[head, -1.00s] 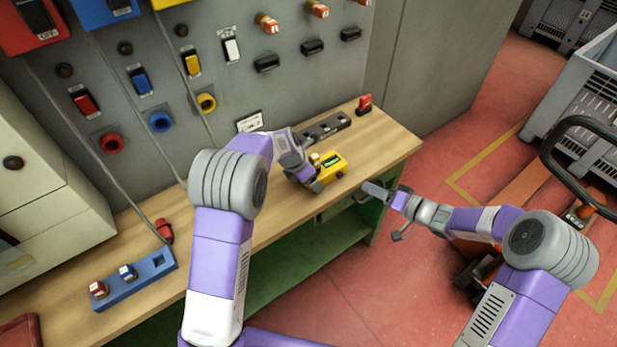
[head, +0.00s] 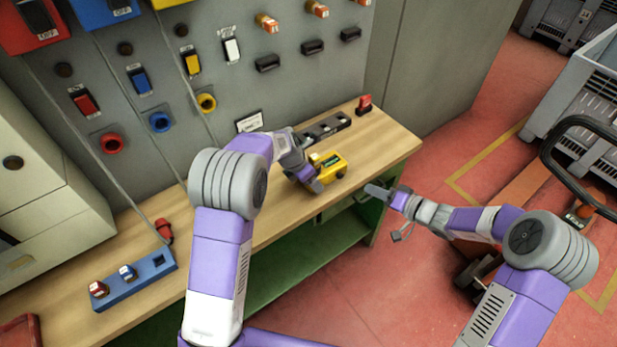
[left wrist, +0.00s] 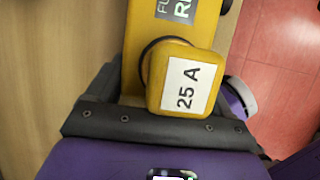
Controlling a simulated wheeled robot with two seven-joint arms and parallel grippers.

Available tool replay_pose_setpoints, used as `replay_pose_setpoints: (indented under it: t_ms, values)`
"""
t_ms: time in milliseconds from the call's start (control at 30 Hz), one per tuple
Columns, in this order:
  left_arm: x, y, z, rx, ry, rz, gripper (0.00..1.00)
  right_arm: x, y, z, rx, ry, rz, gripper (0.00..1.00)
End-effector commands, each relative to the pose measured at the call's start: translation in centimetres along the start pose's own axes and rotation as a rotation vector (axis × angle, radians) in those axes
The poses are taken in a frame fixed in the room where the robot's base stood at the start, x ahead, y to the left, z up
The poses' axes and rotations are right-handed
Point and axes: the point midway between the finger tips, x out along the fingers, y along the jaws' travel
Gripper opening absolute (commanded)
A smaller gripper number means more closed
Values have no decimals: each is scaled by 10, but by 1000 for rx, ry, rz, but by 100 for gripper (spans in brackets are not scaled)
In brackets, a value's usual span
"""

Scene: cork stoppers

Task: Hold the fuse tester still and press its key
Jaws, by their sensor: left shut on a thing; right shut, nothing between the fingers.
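The yellow fuse tester (head: 333,171) lies on the wooden bench near its front edge, with a small dark display on top. My left gripper (head: 318,181) is shut on the tester's near end. In the left wrist view the tester (left wrist: 135,50) sits between the dark fingers, and a yellow block labelled "25 A" (left wrist: 184,84) stands on it. I cannot make out the key. My right gripper (head: 376,191) is shut and empty, just off the bench's front edge, to the right of the tester and apart from it.
A dark socket strip (head: 324,128) and a red fuse (head: 364,104) lie behind the tester. A blue holder (head: 135,282) with two fuses is at the bench's left. The grey panel (head: 290,88) with switches rises behind. The bench (head: 385,148) is clear at right.

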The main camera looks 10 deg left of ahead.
Motion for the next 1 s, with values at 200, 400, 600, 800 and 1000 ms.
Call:
replay_pose_setpoints:
  t_ms: [200, 400, 600, 800, 1000]
  values:
    - [0, 0, 0, 0, 0, 0, 36, 0, 0, 0, 0, 0, 0, 0]
    - [0, 0, 0, 0, -1, 1, 36, 0, 0, 0, 0, 0, 0, 0]
    - [0, 0, 0, 0, -1, 1, 36, 0, 0, 0, 0, 0, 0, 0]
    - [0, 0, 0, 0, -1, 1, 36, 0, 0, 0, 0, 0, 0, 0]
    - [0, 0, 0, 0, -1, 1, 36, 2, 2, 6, 2, -19, 14, 0]
